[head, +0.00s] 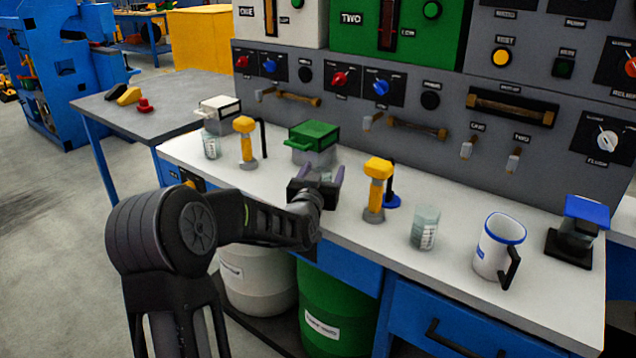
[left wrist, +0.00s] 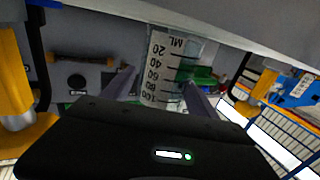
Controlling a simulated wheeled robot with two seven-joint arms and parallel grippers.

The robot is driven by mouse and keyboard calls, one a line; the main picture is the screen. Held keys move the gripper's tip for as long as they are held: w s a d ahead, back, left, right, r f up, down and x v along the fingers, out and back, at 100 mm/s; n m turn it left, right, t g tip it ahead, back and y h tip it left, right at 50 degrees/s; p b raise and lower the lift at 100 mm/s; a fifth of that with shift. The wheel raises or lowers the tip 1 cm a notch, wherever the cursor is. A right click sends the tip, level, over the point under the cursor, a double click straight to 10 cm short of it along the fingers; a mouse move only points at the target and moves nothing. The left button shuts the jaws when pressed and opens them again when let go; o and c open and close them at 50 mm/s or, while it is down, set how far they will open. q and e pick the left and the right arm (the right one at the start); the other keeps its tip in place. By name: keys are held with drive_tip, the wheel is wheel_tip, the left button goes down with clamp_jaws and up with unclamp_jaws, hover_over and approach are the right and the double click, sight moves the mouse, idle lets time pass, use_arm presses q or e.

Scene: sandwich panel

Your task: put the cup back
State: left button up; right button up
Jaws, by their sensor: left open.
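A clear measuring cup with black ML marks (left wrist: 163,72) stands out in the left wrist view, between the two fingers of my left gripper (left wrist: 160,88). In the head view my left gripper (head: 322,174) is over the white counter, in front of the green-lidded box. Its fingers are open, one on each side of the cup, and I cannot tell whether they touch it. In the head view the gripper hides most of this cup. Two similar clear cups stand on the counter, one at the left (head: 210,146) and one at the right (head: 425,228). My right gripper is not in view.
Yellow-handled taps (head: 245,140) (head: 377,187) stand on either side of the gripper. The green-lidded box (head: 313,137) is just behind it. A white mug with blue rim (head: 500,250) and a blue-topped device (head: 577,230) are at the right. White counter (head: 460,218) shows between them.

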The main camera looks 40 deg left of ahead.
use_arm(q)
drive_tip(key=v, duration=1.2)
